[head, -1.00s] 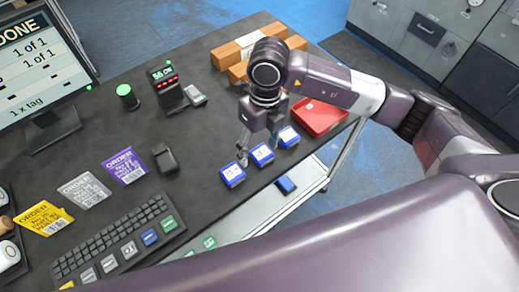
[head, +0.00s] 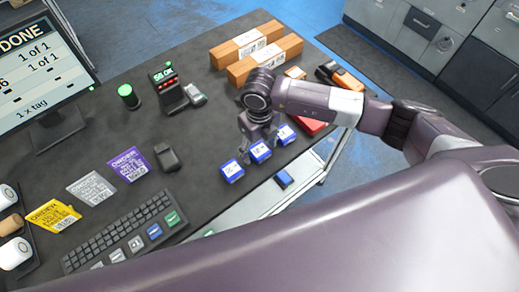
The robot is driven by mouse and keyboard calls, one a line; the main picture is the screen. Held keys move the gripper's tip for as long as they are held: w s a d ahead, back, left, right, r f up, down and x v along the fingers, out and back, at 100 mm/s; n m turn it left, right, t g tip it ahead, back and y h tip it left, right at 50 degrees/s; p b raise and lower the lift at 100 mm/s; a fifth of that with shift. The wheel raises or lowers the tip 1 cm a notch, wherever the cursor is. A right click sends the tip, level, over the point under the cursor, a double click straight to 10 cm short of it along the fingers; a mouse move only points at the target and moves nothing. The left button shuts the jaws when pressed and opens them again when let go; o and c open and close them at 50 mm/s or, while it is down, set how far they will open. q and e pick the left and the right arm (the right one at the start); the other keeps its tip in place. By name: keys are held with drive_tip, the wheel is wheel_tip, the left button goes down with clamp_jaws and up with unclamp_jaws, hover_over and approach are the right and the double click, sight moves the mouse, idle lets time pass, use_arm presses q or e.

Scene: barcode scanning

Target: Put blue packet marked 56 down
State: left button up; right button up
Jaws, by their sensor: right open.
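Three blue packets with white labels sit in a slanting row near the table's edge: a left one (head: 232,172), a middle one (head: 261,152) and a right one (head: 287,134). Their numbers are too small to read, so I cannot tell which is marked 56. My right gripper (head: 260,143) points down over the row, close to the middle packet. It is open, and I see nothing held in it. Whether a finger touches a packet is unclear. My left gripper is not in view.
A red tray (head: 313,127) lies partly behind my right arm. Two long cardboard boxes (head: 265,60) lie at the back. A scanner-like orange and black device (head: 345,78) is beyond the arm. Another blue item (head: 283,179) lies lower, past the edge. A keyboard (head: 122,232) is at front left.

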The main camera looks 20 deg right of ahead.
drive_tip(key=shift+c, duration=0.4)
drive_tip(key=c, duration=1.4)
drive_tip(key=shift+r, duration=0.1)
